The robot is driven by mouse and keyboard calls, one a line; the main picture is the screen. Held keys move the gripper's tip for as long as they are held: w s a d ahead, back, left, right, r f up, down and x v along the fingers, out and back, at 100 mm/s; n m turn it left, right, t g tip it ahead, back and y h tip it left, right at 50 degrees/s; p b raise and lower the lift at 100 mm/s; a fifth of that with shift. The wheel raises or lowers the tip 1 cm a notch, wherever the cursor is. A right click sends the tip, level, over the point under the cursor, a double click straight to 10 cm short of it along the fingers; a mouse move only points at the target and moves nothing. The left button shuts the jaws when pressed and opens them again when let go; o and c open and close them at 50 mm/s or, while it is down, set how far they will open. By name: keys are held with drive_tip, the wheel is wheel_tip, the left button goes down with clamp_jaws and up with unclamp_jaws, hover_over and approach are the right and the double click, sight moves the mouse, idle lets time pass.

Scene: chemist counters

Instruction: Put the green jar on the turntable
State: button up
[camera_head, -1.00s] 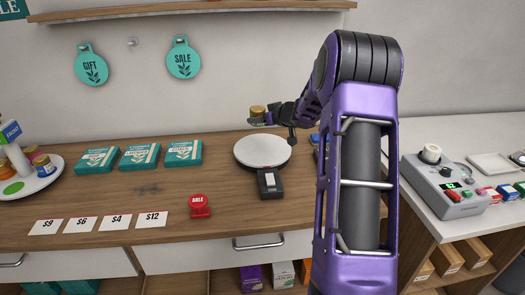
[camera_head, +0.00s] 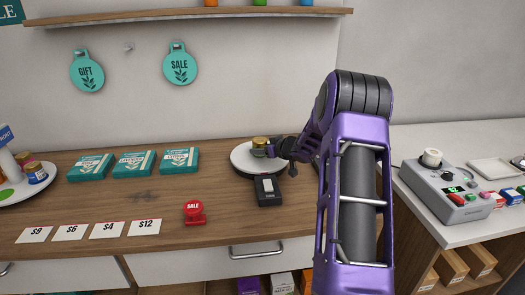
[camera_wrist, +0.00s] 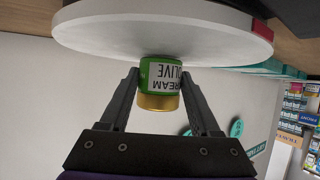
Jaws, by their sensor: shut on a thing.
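The green jar (camera_wrist: 161,76) with a gold lid shows inverted in the wrist view, its base at the white surface. It reads "OLIVE CREAM". My gripper (camera_wrist: 159,82) is shut on its sides. In the head view the jar (camera_head: 260,143) stands upright over the far middle of the white round turntable (camera_head: 241,165), and my gripper (camera_head: 270,149) reaches it from the right. The turntable's rim also shows in the wrist view (camera_wrist: 150,50). The jar appears to touch its top, but I cannot tell whether it rests its weight there.
A black switch box (camera_head: 268,190) is at the turntable's front. A red SALE stamp (camera_head: 194,212), price cards (camera_head: 107,231) and teal boxes (camera_head: 133,163) lie to the left. Another round white stand (camera_head: 14,194) holds jars at far left. A grey machine (camera_head: 448,188) stands on the right counter.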

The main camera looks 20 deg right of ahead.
drive_tip(key=shift+f, duration=0.1)
drive_tip(key=o, duration=1.4)
drive_tip(key=shift+r, duration=0.2)
drive_tip(key=p+v, duration=0.1)
drive_tip(key=v, duration=1.1)
drive_tip(key=shift+p, duration=0.3)
